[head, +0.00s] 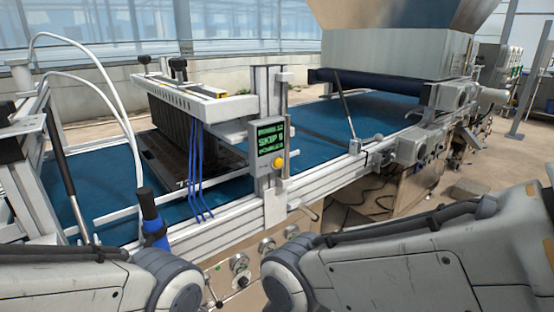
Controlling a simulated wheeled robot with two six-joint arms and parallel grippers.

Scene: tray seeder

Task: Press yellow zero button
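The yellow button (278,162) is on the small grey control box (263,182), just below a dark screen (270,139) with green text that seems to read "SKIP". The box is fixed to an upright aluminium post on the front rail of the machine. My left arm comes in at the lower left and my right arm at the lower right, both below and in front of the box. Neither gripper shows in the head view. Nothing covers the button, and nothing of mine touches it.
A blue conveyor belt (230,189) runs behind the front rail (340,177). A seeding head (195,105) with blue tubes stands left of the box, over a dark tray (163,160). A blue-and-black cylinder (151,216) stands at the front left. A large hopper (390,53) is at the back right.

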